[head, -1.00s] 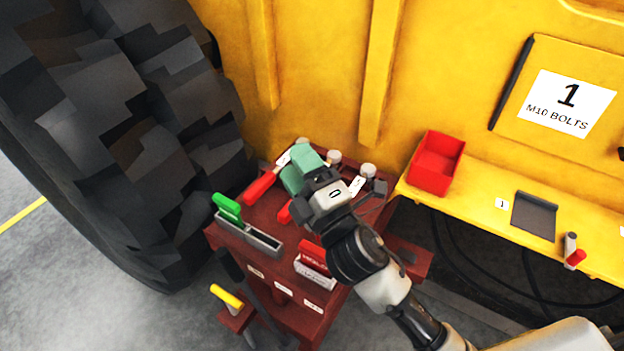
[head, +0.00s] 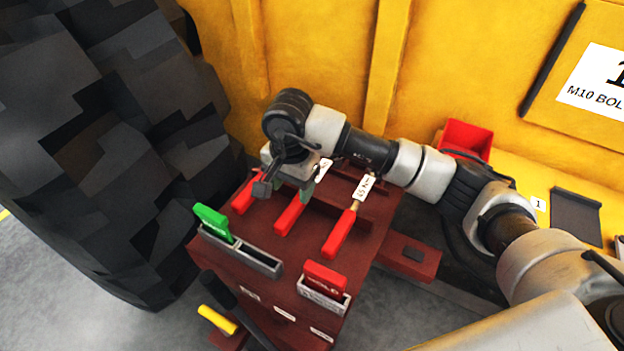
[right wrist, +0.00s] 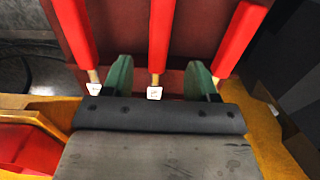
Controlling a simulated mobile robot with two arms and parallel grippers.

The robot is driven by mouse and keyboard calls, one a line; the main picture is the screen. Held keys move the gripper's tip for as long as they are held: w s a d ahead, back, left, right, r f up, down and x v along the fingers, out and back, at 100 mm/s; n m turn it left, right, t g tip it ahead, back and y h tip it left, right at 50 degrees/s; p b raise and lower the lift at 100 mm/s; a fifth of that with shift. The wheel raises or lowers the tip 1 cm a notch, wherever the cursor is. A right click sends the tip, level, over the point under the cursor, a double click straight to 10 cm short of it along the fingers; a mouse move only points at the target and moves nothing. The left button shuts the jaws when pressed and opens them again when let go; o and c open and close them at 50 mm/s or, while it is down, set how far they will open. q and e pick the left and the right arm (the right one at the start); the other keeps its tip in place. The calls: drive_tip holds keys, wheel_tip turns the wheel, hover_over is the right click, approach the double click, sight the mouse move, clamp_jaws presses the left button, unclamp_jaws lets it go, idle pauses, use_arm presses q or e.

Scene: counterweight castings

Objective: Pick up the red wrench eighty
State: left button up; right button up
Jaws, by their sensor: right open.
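Three red-handled wrenches lie side by side on a dark red cart: a left one (head: 245,194), a middle one (head: 290,213) and a right one (head: 340,233). Contact cannot be told. My left gripper is out of view.
A grey holder with a green item (head: 213,221) and one with a red item (head: 325,276) sit at the cart's front. A big black tyre (head: 110,140) stands left, a yellow wall (head: 330,60) behind. A red bin (head: 467,137) is on the right ledge.

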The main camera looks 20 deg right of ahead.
sight(295, 206)
drive_tip(key=f, duration=0.5)
drive_tip(key=shift+d+f, duration=0.1)
drive_tip(key=shift+d, duration=0.1)
drive_tip(key=shift+w+d+f+p, duration=0.1)
drive_tip(key=shift+w+f+p, duration=0.05)
drive_tip(key=shift+f, duration=0.75)
drive_tip(key=shift+w+d+f+p, duration=0.1)
drive_tip(key=shift+w+f+p, duration=0.1)
drive_tip(key=shift+f, duration=0.65)
drive_tip(key=shift+w+d+f+p, duration=0.1)
drive_tip(key=shift+f+p, duration=0.05)
drive_tip(key=shift+f, duration=0.75)
clamp_jaws()
drive_tip(key=shift+r, duration=0.1)
